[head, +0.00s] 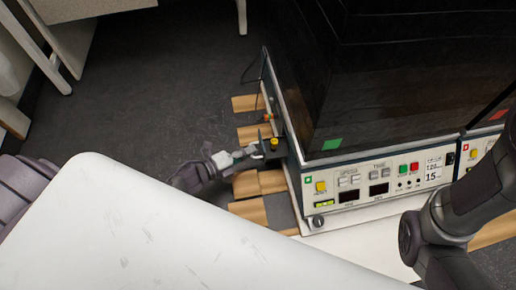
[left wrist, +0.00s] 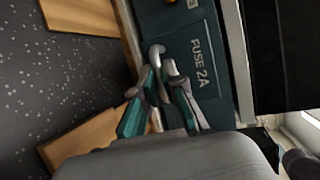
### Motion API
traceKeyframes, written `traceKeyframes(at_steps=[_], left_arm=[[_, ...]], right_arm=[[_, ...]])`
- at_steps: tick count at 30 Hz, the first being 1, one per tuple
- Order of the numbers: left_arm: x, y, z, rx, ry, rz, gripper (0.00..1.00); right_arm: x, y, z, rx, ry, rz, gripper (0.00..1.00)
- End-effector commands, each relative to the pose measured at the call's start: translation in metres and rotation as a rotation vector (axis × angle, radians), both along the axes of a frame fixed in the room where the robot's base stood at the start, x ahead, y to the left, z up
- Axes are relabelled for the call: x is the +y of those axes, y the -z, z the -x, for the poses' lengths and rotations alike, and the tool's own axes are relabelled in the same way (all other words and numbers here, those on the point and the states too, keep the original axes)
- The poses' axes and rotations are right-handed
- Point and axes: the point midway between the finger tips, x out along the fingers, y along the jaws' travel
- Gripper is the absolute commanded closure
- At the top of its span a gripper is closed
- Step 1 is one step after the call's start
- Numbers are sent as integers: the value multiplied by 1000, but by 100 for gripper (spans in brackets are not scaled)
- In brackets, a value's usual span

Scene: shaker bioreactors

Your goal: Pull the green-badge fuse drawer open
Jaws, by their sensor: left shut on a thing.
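The green-badge shaker (head: 330,175) stands at the centre right in the head view, with a green square on its dark cover and a smaller one on its front panel. The fuse drawer (left wrist: 198,62) is on its left side, a dark face lettered FUSE 2A in the left wrist view. My left gripper (head: 262,151) reaches that side from the left. In the left wrist view its fingers (left wrist: 163,66) are closed on the drawer's small handle, mostly hidden between them. I cannot tell whether the drawer stands out from the side. My right gripper is out of view.
Wooden slats (head: 250,212) lie below. A second shaker with a red badge (head: 499,114) adjoins at right. A white surface (head: 150,225) fills the near left.

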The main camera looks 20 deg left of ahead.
Motion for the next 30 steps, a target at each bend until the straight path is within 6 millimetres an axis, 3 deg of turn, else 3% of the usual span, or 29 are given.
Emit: traceKeyframes(at_steps=[6,7,11,22,30], left_arm=[[0,1,0,1,0,1,100],[0,1,0,1,0,1,88],[0,0,0,0,0,0,66],[2,0,4,1,0,-1,65],[27,-9,43,3,1,-3,65]], right_arm=[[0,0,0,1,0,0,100],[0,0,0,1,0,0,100],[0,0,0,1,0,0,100],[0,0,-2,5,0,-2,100],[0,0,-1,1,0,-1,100]])
